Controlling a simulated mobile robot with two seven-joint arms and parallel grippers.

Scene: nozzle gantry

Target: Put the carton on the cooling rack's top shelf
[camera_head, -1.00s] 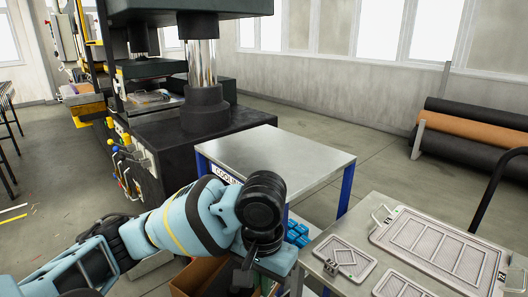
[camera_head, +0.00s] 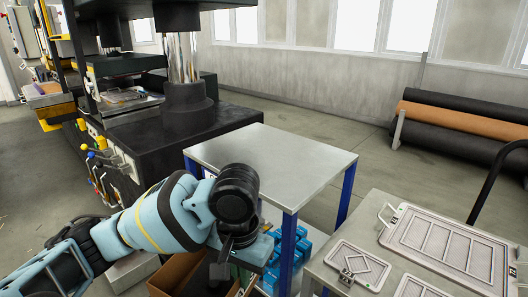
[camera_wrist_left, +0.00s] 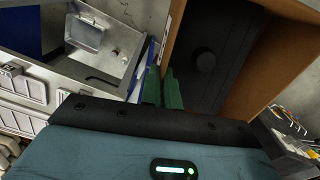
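The brown carton (camera_head: 172,272) shows low in the head view, below and left of the cooling rack's top shelf and partly hidden by my left arm. The rack's bare grey top (camera_head: 275,165) stands on blue legs. My left gripper (camera_head: 224,272) points down at the carton's right side; its fingertips are hidden there. In the left wrist view, its green fingers (camera_wrist_left: 162,90) are close together on either side of the carton's wall (camera_wrist_left: 173,35) and look shut on it. A black content with a round knob (camera_wrist_left: 205,60) fills the carton. My right gripper is not in view.
Blue items (camera_head: 290,243) sit low under the rack top. A grey table (camera_head: 395,215) with framed metal plates (camera_head: 448,245) stands close at right. A black press base (camera_head: 155,140) stands behind left. Rolls (camera_head: 465,123) lie at the back right.

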